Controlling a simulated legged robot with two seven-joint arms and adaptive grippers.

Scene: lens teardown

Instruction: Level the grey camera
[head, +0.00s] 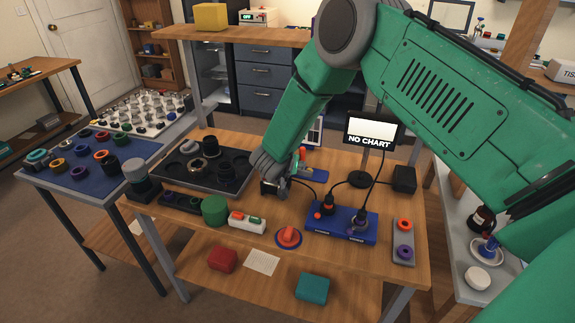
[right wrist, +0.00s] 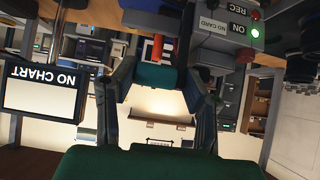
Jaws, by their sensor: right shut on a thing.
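The grey camera (right wrist: 215,45), a grey box with REC, ON and NO CARD labels and a green light, shows beside one finger in the right wrist view. That view is upside down. Its labels slant more than the NO CHART screen, so the camera looks tilted. My right gripper (right wrist: 160,85) is shut on a dark teal block (right wrist: 156,76); whether the block joins the camera is unclear. A red piece (right wrist: 156,48) touches the block's edge in the picture. In the head view my right gripper (head: 278,188) mostly hides the camera. My left gripper is out of view.
The NO CHART screen (head: 371,132) stands right of my gripper. A blue socket box (head: 341,224) with cables is in front of it. A dark tray (head: 183,174) of lens parts lies left. A green cylinder (head: 215,209) and a red-orange disc (head: 288,237) are near the front edge.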

